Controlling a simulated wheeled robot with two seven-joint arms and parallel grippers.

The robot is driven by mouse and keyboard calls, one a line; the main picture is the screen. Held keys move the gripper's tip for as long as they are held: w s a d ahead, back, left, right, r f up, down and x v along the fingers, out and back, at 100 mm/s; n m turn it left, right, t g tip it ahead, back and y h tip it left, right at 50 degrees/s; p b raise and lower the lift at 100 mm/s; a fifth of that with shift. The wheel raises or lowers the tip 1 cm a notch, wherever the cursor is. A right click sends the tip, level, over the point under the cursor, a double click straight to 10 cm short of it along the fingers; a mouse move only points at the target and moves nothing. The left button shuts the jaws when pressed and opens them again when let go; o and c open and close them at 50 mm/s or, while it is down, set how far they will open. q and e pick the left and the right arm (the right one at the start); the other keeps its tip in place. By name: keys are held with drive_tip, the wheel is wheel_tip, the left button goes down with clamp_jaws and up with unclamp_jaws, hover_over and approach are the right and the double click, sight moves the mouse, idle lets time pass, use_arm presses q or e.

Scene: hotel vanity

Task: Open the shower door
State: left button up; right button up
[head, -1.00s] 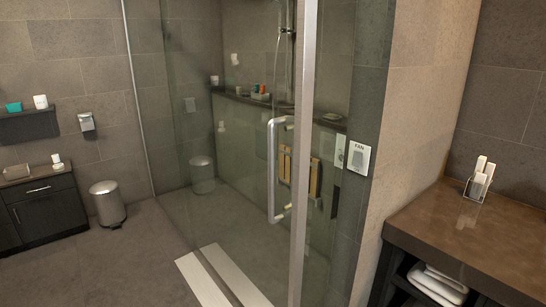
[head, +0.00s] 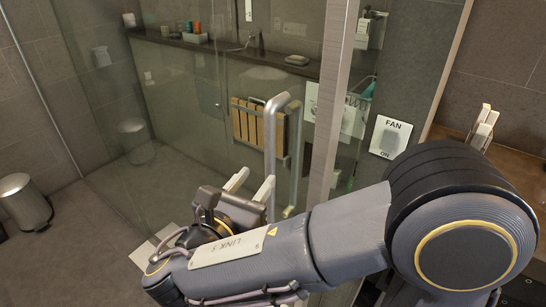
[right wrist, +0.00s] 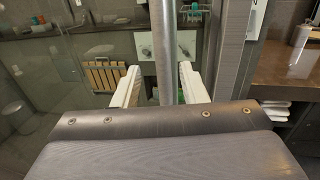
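The glass shower door (head: 215,135) stands in the middle of the head view and looks closed. Its vertical metal handle (head: 270,145) sits near the door's right edge, beside a broad metal post (head: 338,110). My right gripper (head: 250,184) is open at the lower part of the handle, its two pale fingers pointing at the door. In the right wrist view the handle bar (right wrist: 164,50) runs down between the open fingers (right wrist: 160,88), with a gap on each side. Whether the bar is fully between the fingertips is hard to tell. My left gripper is not in view.
A fan switch plate (head: 391,137) is on the wall right of the post, close to my right arm. A brown counter (right wrist: 284,75) stands at the right. A bin (head: 25,202) stands at the left on open floor. A wooden slatted seat (head: 258,122) shows behind the glass.

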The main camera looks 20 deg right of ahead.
sight(268, 167)
drive_tip(key=x, duration=0.6)
drive_tip(key=shift+w+d+p, duration=0.1)
drive_tip(key=shift+d+p, duration=0.25)
drive_tip(key=shift+p, duration=0.05)
clamp_jaws()
